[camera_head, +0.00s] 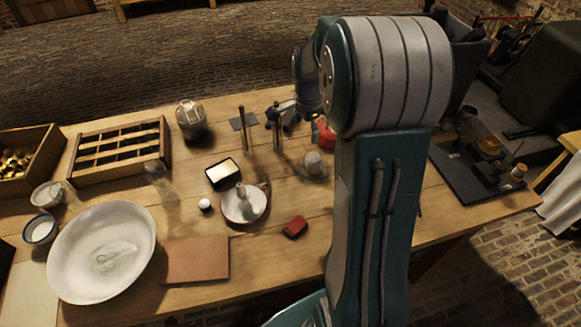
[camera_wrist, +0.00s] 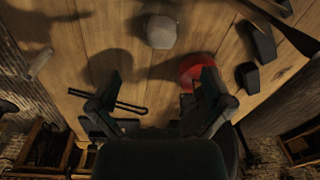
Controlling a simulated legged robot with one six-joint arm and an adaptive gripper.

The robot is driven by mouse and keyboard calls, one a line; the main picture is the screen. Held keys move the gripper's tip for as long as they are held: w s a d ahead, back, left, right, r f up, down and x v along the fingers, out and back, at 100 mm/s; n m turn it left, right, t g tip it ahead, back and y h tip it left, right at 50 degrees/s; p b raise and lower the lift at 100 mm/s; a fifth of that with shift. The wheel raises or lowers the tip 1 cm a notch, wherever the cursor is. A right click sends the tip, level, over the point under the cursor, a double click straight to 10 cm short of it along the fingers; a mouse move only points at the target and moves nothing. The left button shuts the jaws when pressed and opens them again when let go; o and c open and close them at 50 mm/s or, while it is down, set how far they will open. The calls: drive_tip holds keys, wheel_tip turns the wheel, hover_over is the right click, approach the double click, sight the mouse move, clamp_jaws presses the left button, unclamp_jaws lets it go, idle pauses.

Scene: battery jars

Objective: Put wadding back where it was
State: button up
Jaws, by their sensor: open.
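A pale grey rounded lump, which looks like the wadding (camera_head: 315,163), rests on the wooden table near the middle, left of my arm. It also shows at the top of the wrist view (camera_wrist: 161,31). My gripper (camera_head: 284,114) is over the far part of the table, behind the lump, partly hidden by my arm. In the wrist view my gripper (camera_wrist: 160,95) has its fingers spread with nothing held between them. The lump lies apart from the fingers. A red round object (camera_head: 323,132) is close by, partly behind the right finger in the wrist view (camera_wrist: 193,70).
Thin upright rods (camera_head: 246,128) stand left of my gripper. A white basin (camera_head: 70,258), slotted wooden rack (camera_head: 165,140), glass jar (camera_head: 190,119), shallow dish with a funnel-like top (camera_head: 236,214) and small red block (camera_head: 295,227) spread leftward and forward. A dark board with apparatus (camera_head: 455,178) stands right.

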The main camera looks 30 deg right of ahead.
drive_tip(key=s+a+r+n+t, duration=0.2)
drive_tip(key=s+a+r+n, duration=0.7)
drive_tip(key=a+r, duration=0.25)
drive_tip(key=s+a+n+t, duration=0.1)
drive_tip(key=s+a+n, duration=0.2)
drive_tip(key=s, duration=0.3)
drive_tip(key=s+a+r+n+t, duration=0.1)
drive_tip(key=s+a+n, duration=0.3)
drive_tip(key=s+n, duration=0.2)
drive_tip(key=shift+a+t, duration=0.25)
drive_tip(key=shift+t, duration=0.15)
drive_tip(key=shift+w, duration=0.1)
